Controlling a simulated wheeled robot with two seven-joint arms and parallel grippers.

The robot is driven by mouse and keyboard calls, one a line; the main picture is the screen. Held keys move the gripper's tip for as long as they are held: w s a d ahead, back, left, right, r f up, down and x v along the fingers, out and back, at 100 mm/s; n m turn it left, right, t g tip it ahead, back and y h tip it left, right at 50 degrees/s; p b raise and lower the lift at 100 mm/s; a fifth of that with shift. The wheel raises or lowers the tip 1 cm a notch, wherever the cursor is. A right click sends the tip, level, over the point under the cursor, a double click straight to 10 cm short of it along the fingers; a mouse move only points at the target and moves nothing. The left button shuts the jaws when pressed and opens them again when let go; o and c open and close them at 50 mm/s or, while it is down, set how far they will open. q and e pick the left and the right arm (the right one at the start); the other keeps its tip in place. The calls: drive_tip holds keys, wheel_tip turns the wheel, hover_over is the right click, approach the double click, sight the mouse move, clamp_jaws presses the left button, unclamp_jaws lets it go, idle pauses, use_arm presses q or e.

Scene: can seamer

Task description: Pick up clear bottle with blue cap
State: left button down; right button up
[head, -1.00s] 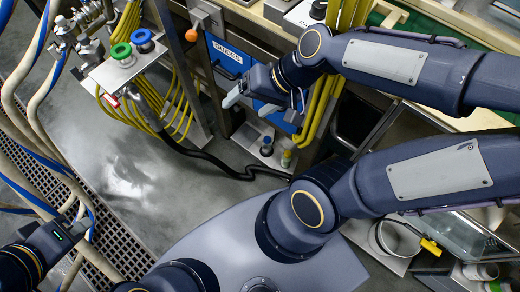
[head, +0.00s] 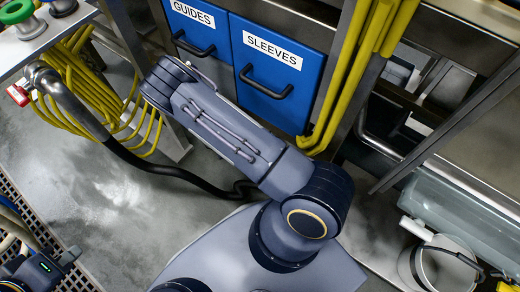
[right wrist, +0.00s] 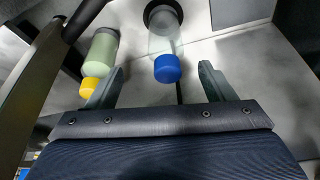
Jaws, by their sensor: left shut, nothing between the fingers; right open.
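The clear bottle (right wrist: 160,43) with a blue cap (right wrist: 167,68) shows in the right wrist view, its cap toward me. My right gripper (right wrist: 161,67) is open, its fingertips to the left and right of the cap with gaps on both sides. I cannot tell whether the fingertips reach the cap's depth. In the head view the right gripper and the bottle are hidden behind my right arm. My left gripper (head: 68,257) is at the lower left corner of the head view, shut and empty, away from the bottle.
A green bottle (right wrist: 102,52) with a yellow cap (right wrist: 91,87) stands left of the clear one. Blue drawers marked GUIDES (head: 196,30) and SLEEVES (head: 270,75), yellow hoses (head: 345,75) and a black hose (head: 175,170) are near my right arm. Grey floor (head: 85,215) is open at left.

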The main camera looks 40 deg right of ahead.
drive_tip(key=d+f, duration=0.1)
drive_tip(key=d+f+b, duration=0.1)
drive_tip(key=f, duration=0.1)
drive_tip(key=shift+w+d+f+h, duration=0.1)
drive_tip(key=shift+w+f+h, duration=0.05)
drive_tip(key=shift+h, duration=0.15)
drive_tip(key=b+x, duration=0.1)
drive_tip(key=x, duration=0.1)
drive_tip(key=b+x, duration=0.1)
drive_tip(key=x, duration=0.1)
drive_tip(key=b+x, duration=0.2)
drive_tip(key=shift+w+d, duration=0.1)
drive_tip(key=shift+w, duration=0.2)
drive_tip(key=c, duration=1.1)
drive_tip(key=shift+r, duration=0.25)
